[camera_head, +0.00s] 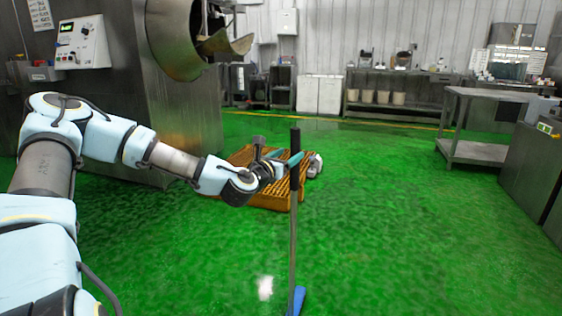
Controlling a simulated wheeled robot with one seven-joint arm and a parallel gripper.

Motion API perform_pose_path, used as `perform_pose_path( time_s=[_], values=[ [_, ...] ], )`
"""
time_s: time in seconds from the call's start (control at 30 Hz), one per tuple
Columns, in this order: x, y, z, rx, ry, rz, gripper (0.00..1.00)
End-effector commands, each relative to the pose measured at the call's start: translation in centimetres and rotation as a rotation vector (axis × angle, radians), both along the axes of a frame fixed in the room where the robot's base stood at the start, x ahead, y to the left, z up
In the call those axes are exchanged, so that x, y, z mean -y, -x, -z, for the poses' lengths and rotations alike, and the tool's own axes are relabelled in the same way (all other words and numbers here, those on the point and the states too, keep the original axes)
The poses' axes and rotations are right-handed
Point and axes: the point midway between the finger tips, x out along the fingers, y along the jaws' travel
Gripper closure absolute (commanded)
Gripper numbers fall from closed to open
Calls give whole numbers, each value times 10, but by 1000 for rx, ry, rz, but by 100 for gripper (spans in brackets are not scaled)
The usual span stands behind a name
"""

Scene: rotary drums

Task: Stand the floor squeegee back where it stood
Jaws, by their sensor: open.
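The floor squeegee stands near upright on the green floor, with a black grip (295,140) at the top, a grey pole (293,235) and a blue foot (297,299) at the bottom edge of the picture. The foot is partly cut off by the frame. My gripper (287,160) is open at the height of the black grip, with its pale fingers beside or around it. I cannot tell whether the fingers touch the pole.
An orange slatted pallet or crate (240,156) lies on the floor behind my gripper. A large steel drum machine (180,110) stands at left. A steel table (475,150) and a steel cabinet (535,165) stand at right.

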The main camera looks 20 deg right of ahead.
Motion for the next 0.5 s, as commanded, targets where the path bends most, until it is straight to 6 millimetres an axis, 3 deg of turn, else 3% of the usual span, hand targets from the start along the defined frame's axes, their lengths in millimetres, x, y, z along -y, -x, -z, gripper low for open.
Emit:
perform_pose_path(
  time_s=[0.2, 0.5],
  values=[
    [-28, 21, -2, 5, -6, 2, 31],
    [-39, 28, -1, 1, -1, 0, 31]
  ],
)
